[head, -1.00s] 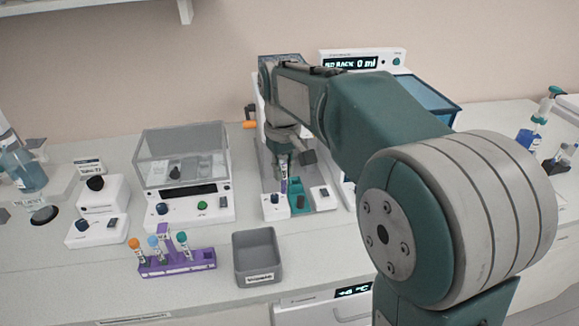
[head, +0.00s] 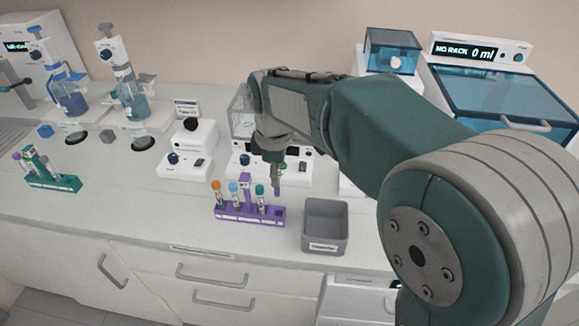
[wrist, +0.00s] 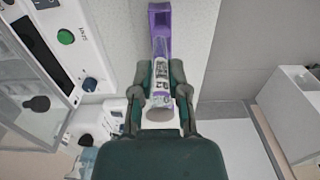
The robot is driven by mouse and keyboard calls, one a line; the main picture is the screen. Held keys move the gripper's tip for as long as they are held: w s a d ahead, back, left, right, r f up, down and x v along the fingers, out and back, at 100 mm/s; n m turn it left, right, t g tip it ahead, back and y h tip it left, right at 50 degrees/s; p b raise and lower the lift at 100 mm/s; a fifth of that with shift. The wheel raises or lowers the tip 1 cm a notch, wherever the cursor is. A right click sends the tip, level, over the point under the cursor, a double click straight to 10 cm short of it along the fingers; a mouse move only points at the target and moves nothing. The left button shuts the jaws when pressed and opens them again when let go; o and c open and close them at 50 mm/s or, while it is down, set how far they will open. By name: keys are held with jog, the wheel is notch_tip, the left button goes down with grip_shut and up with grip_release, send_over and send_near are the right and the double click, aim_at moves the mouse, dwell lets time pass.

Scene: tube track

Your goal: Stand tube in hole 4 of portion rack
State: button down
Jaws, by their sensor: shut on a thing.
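The tube hangs roughly upright above the right end of a purple rack (head: 232,214); I cannot tell the exact gap. In the wrist view the tube (wrist: 160,84) sits between the fingers (wrist: 160,80), and the purple rack (wrist: 160,22) shows beyond it.
A grey bin (head: 325,226) stands just right of the purple rack. A teal rack (head: 52,181) stands far left with tubes in it. White devices (head: 187,160) and bottles (head: 131,98) line the back. The counter between the two racks is clear.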

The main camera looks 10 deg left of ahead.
aim_at(278, 196)
jog(key=shift+f, duration=2.3)
jog(key=shift+d+f, duration=0.1)
jog(key=shift+f, duration=1.45)
jog(key=c, duration=0.5)
grip_release()
jog(key=shift+c, duration=0.2)
notch_tip(278, 196, up, 12)
jog(key=shift+f, duration=0.1)
dwell(0.6)
